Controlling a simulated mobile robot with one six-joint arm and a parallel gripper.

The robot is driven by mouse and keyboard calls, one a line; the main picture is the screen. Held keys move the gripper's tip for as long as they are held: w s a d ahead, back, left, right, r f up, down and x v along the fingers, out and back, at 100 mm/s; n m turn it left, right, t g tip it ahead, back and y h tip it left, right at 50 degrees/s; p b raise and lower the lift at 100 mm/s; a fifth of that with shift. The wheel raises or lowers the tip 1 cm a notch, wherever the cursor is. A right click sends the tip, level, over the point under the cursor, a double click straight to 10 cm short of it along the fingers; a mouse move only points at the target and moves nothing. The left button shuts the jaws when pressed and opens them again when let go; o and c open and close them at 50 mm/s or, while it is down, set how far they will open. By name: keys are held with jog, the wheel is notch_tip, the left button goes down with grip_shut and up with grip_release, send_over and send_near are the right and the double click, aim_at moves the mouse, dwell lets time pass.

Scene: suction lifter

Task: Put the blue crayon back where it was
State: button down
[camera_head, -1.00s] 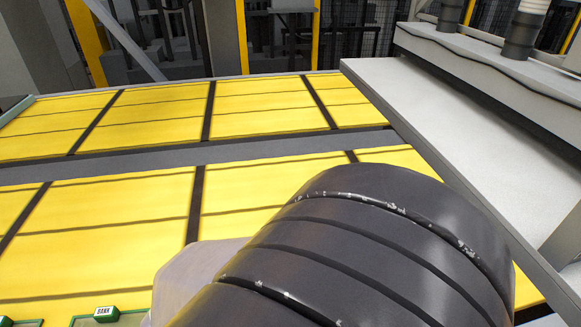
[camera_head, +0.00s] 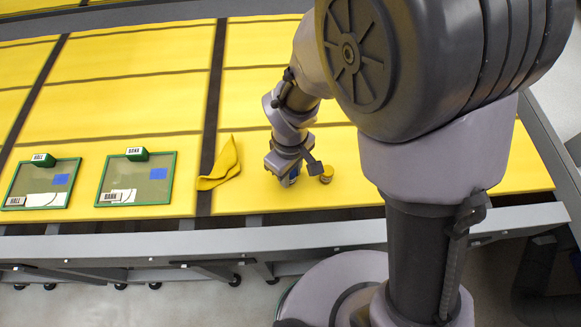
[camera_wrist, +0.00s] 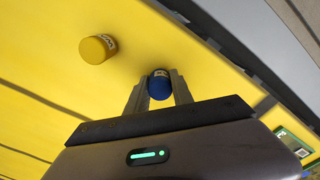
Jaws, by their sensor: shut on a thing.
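The blue crayon, a short blue cylinder (camera_wrist: 160,86), sits between the two fingers of my gripper (camera_wrist: 158,92) in the wrist view. In the head view my gripper (camera_head: 290,172) is low over the yellow table near its front edge, and only a little of the blue crayon (camera_head: 293,178) shows there. I cannot tell whether the crayon touches the table.
A yellow crayon (camera_head: 326,174) stands just right of my gripper; it also shows in the wrist view (camera_wrist: 97,48). A folded yellow cloth (camera_head: 222,165) lies to the left. Two green-framed trays (camera_head: 134,180) (camera_head: 38,184) with labels and blue squares lie further left.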

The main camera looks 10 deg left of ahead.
jog(key=shift+f, duration=0.15)
jog(key=c, duration=1.1)
grip_release()
